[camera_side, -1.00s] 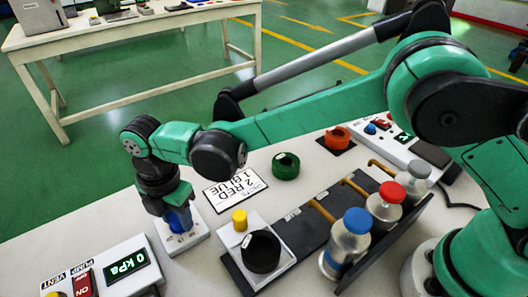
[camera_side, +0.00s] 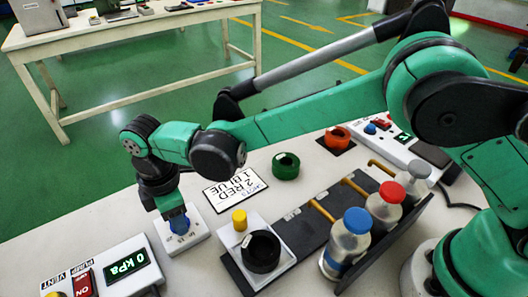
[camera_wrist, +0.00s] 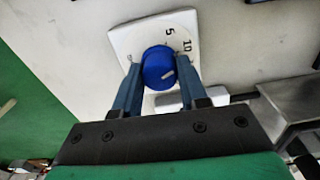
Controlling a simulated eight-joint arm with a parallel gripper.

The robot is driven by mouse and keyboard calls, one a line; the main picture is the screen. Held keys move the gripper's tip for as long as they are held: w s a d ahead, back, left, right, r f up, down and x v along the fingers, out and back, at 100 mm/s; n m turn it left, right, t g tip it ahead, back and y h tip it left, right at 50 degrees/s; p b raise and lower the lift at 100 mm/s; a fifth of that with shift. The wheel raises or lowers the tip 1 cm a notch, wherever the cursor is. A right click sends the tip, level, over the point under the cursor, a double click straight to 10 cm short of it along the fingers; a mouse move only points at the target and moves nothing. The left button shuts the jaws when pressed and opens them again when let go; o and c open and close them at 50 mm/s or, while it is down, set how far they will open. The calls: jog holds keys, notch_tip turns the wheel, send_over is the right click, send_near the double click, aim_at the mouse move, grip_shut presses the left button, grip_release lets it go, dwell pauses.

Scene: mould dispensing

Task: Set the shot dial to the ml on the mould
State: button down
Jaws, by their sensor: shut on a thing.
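The shot dial is a blue round knob (camera_wrist: 158,67) with a white pointer mark on a white plate (camera_wrist: 122,40). In the wrist view the plate shows 5 and 10, and a small mark at left that I cannot read. The pointer mark lies right of the knob's middle and slopes slightly down. My gripper (camera_wrist: 158,76) is shut on the knob, one finger on each side. In the side view my gripper (camera_side: 178,222) stands over the dial plate (camera_side: 170,243) and hides much of it. A green ring (camera_side: 286,166) and an orange ring (camera_side: 338,137) lie behind; I cannot read any ml on them.
A card (camera_side: 236,190) reads 2 RED, 1 BLUE. A black cup (camera_side: 262,252) stands on a white scale-like block near a yellow knob (camera_side: 240,219). Blue, red and grey capped bottles (camera_side: 346,240) stand in a rack. The pump box (camera_side: 118,272) shows 0 kPa.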

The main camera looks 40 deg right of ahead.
jog(key=m, duration=0.4)
jog(key=shift+m, duration=0.3)
jog(key=m, duration=0.3)
jog(key=shift+m, duration=0.4)
jog(key=m, duration=0.4)
jog(key=shift+m, duration=2.1)
jog(key=shift+c, duration=2.4)
grip_release()
jog(key=shift+r, duration=0.1)
